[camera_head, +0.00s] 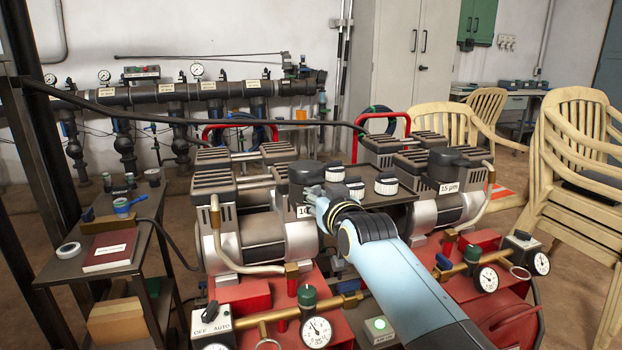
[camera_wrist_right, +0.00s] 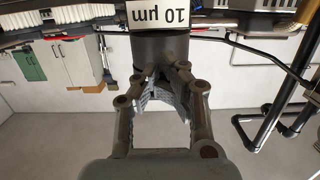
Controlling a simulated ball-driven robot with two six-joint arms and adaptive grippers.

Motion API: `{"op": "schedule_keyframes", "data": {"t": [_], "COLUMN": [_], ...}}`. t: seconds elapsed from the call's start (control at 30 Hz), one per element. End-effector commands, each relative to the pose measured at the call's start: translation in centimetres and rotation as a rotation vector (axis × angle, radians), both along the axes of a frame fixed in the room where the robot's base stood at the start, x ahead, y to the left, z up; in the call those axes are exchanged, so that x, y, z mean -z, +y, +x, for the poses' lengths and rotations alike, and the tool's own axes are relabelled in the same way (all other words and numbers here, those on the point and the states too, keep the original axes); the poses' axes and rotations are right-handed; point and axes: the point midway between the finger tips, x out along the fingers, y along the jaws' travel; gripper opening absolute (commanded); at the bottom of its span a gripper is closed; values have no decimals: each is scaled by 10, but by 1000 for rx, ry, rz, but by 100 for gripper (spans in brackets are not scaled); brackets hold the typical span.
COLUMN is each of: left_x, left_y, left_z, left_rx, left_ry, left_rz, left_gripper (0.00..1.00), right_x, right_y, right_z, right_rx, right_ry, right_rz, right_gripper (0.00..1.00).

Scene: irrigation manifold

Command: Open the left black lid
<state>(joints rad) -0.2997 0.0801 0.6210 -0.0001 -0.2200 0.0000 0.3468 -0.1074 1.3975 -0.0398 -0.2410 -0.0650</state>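The left black lid (camera_head: 306,172) tops the dark filter housing of the left compressor, whose label "10 µm" (camera_wrist_right: 162,14) shows upside down in the right wrist view. The lid looks closed. My right gripper (camera_head: 320,198) is just in front of this housing, its tips partly hidden by my wrist. My left gripper is not in view.
A second black lid (camera_head: 458,156) with a "15 µm" label is on the right compressor. Gauges (camera_head: 317,332) and brass pipes are in front. A side table (camera_head: 95,262) is at left, plastic chairs (camera_head: 575,150) at right.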

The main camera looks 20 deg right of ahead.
Motion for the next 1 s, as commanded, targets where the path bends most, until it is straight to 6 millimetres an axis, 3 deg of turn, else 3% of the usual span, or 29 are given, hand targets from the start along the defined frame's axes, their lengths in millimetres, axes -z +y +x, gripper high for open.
{"op": "schedule_keyframes", "data": {"t": [0.6, 1.0], "left_x": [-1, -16], "left_y": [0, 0], "left_z": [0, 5], "left_rx": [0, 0], "left_ry": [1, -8], "left_rz": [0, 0], "left_gripper": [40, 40], "right_x": [-1, -20], "right_y": [0, 0], "right_z": [0, 2], "right_rx": [0, 0], "right_ry": [0, -1], "right_rz": [0, 0], "right_gripper": [0, 0]}}
